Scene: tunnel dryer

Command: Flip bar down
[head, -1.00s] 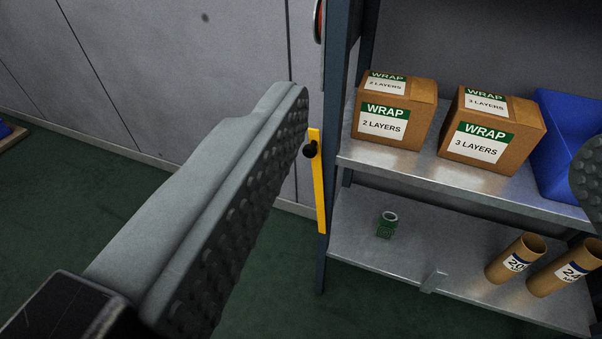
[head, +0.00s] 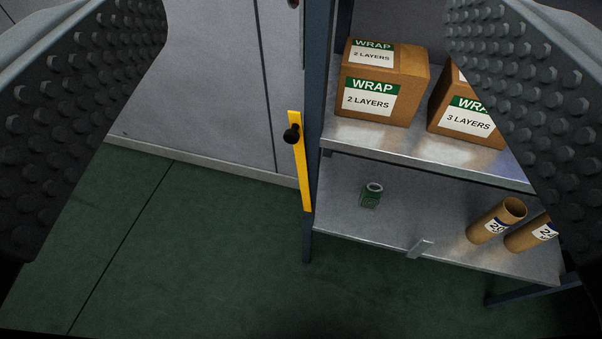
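A yellow bar (head: 300,170) with a black round knob (head: 291,134) stands nearly upright against the front post of the shelf rack, near the middle of the view. My gripper (head: 305,45) is open and empty, with one dark studded finger along the left side and the other along the right. The bar shows in the gap between the fingers, farther off, and neither finger appears to touch it. The right finger hides part of the right-hand box and shelf.
A blue-grey rack post (head: 318,90) borders the bar. The upper shelf (head: 400,145) holds wrap boxes (head: 380,85). The lower shelf (head: 340,215) holds a green-labelled roll (head: 371,196) and cardboard tubes (head: 497,220), with a small metal tab (head: 420,248) at its front edge. Green floor (head: 180,260) is clear.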

